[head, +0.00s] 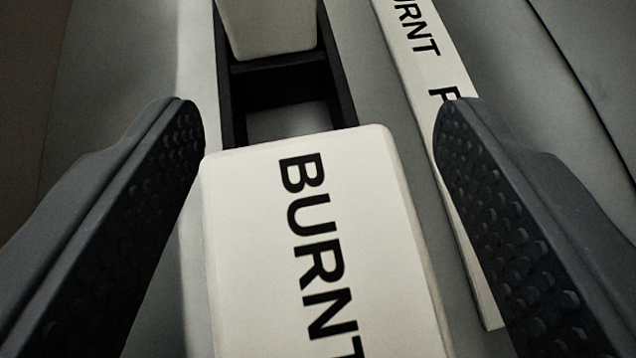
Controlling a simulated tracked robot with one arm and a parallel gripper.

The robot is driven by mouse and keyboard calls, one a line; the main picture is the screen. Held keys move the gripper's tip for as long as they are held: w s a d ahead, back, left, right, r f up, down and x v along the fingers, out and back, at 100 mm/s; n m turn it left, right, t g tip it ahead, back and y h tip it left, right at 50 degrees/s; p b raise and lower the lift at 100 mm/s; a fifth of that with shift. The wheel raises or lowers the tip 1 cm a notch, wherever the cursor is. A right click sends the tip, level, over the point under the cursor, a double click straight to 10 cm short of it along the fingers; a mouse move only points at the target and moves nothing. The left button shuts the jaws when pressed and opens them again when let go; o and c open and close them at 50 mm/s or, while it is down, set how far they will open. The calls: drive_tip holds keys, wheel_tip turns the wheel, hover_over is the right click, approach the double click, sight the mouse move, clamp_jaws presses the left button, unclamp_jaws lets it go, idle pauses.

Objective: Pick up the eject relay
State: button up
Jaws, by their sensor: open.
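My gripper (322,125) is open, with one dark studded finger at the left and one at the right. Between the fingers is a cream block (315,240) with rounded corners, marked "BURNT" in black letters; its lower part runs out of the picture. The fingers stand apart from it on both sides, with a gap at each. No label naming the eject relay shows, so I cannot tell for sure whether this block is it.
A black frame (340,88) with an opening lies beyond the block. A second cream block (268,25) sits at its far end. A long cream strip (425,75) lettered "BURNT" runs along the right, partly behind the right finger. Grey surface (125,60) lies bare at the upper left.

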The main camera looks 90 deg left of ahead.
drive_tip(key=c, duration=1.1)
drive_tip(key=shift+r, duration=0.1)
drive_tip(key=shift+c, duration=0.2)
